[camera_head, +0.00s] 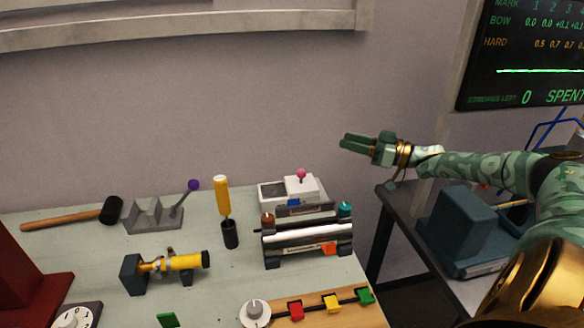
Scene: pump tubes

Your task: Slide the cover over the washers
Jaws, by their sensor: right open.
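A white box (268,205) stands near the back right of the table, with a recessed compartment (272,192) showing at its left. A pale cover (301,188) with a pink ball knob (301,174) sits over the box's right part. Washers cannot be made out in the compartment at this size. My right gripper (343,142) is open and empty. In the picture it is above and to the right of the pink knob, apart from it, with its green fingers pointing left. My left gripper is not in view.
A yellow-handled tool (222,196) in a black holder and a grey block with a purple-knobbed lever (193,185) stand left. A mallet (72,216) lies at far left.

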